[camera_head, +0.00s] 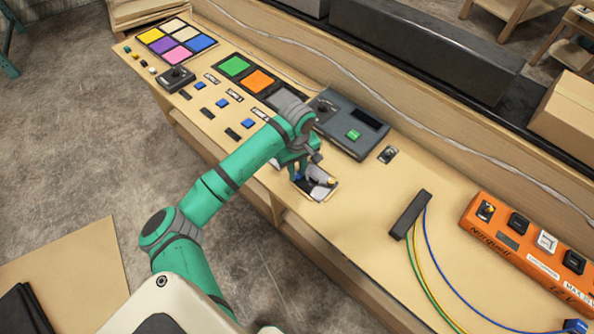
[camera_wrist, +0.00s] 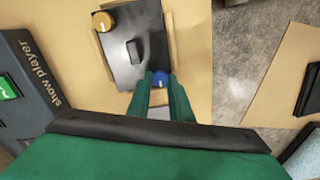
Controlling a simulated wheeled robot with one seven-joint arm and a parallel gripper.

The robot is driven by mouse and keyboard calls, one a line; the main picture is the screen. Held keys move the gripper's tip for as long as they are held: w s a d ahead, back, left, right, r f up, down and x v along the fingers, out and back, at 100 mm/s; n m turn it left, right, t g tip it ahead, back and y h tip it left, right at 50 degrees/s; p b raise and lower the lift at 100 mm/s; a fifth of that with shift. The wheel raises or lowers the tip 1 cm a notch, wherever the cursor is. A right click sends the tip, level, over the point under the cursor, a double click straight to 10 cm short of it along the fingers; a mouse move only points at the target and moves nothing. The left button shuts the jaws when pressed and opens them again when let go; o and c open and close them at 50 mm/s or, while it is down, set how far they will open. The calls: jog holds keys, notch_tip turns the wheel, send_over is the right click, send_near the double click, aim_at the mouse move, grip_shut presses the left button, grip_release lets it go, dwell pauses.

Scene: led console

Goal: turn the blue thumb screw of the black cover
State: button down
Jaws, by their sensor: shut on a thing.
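The black cover (camera_wrist: 128,62) lies on the wooden bench top and fills the upper middle of the wrist view; in the head view the cover (camera_head: 322,177) is partly hidden by my arm. A raised black block stands on its middle. The blue thumb screw (camera_wrist: 160,78) is at the cover's lower edge in the wrist view. A yellow thumb screw (camera_wrist: 102,20) is at the opposite corner; it also shows in the head view (camera_head: 331,181). My gripper (camera_wrist: 160,84) has its two green fingers at the blue screw, one on each side, shut on it.
A grey show player box (camera_head: 350,125) with a green button stands behind the cover. Small switches and coloured pads line the bench to the left. A black block with cables (camera_head: 410,213) and an orange power strip (camera_head: 530,250) lie to the right.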

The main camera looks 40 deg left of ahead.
aim_at(297, 175)
jog(key=shift+n, duration=0.4)
jog(key=c, duration=1.6)
grip_release()
jog(key=shift+o, duration=0.2)
notch_tip(297, 175, up, 11)
jog(key=shift+f, duration=0.15)
